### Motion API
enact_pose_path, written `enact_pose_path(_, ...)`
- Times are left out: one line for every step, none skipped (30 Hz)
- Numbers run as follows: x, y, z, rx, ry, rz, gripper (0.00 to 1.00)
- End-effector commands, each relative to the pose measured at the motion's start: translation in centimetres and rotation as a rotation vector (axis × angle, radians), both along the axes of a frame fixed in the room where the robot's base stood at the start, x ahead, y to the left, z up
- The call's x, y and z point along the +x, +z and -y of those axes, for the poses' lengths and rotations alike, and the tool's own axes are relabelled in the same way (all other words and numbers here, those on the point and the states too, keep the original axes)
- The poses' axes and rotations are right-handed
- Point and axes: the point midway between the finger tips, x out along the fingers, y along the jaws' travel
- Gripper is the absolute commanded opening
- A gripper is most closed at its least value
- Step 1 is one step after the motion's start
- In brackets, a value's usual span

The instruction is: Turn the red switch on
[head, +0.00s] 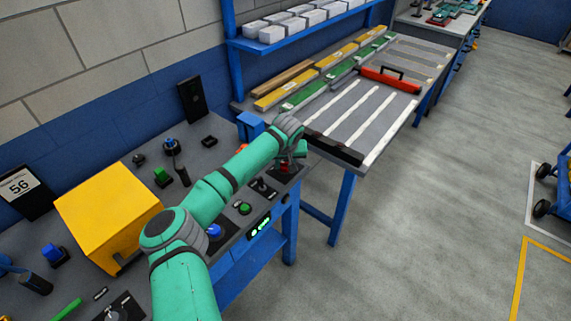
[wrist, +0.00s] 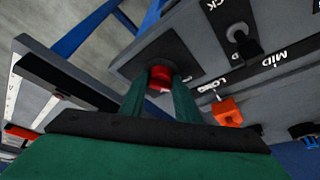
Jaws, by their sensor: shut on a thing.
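The red switch (wrist: 160,76) shows in the wrist view as a round red knob on a dark plate, between my gripper's two green fingers. A bit of the red switch (head: 284,168) also shows in the head view, near the right end of the control panel. My gripper (wrist: 160,88) is shut on the red switch, with a finger on each side. In the head view my gripper (head: 292,157) is over the panel and partly hidden by my wrist. The fingers hide part of the knob, and I cannot tell which way it is set.
An orange-red switch (wrist: 228,110) sits by the LONG label, and a black lever (wrist: 238,35) stands nearby. A green button (head: 244,208) and a blue knob (head: 213,231) are on the panel. A yellow box (head: 108,215) stands at left.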

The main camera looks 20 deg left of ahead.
Motion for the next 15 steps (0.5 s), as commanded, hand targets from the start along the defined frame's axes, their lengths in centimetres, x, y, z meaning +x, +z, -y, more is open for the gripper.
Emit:
enact_pose_path(-0.04,-0.2,0.14,-0.006,-0.012,-0.001,0.07)
enact_pose_path(-0.04,-0.16,0.1,-0.006,-0.022,0.0,0.07)
enact_pose_path(-0.04,-0.21,0.13,-0.007,-0.036,0.0,0.07)
enact_pose_path(-0.05,-0.22,0.09,-0.007,-0.048,0.0,0.07)
enact_pose_path(-0.09,-0.27,0.1,-0.008,-0.059,-0.001,0.07)
enact_pose_path(-0.06,-0.27,0.09,-0.008,-0.077,0.0,0.07)
enact_pose_path(-0.07,-0.24,0.08,-0.007,-0.09,0.0,0.07)
enact_pose_path(-0.07,-0.26,0.09,-0.007,-0.104,0.0,0.07)
enact_pose_path(-0.06,-0.23,0.06,-0.007,-0.123,0.0,0.07)
enact_pose_path(-0.1,-0.27,0.03,-0.007,-0.137,-0.001,0.07)
enact_pose_path(-0.1,-0.23,-0.03,-0.007,-0.15,0.0,0.07)
enact_pose_path(-0.1,-0.25,-0.02,-0.006,-0.17,-0.001,0.07)
enact_pose_path(-0.1,-0.24,-0.02,-0.006,-0.185,-0.002,0.07)
enact_pose_path(-0.11,-0.25,-0.06,-0.005,-0.199,-0.002,0.07)
enact_pose_path(-0.13,-0.26,-0.11,-0.005,-0.219,-0.002,0.07)
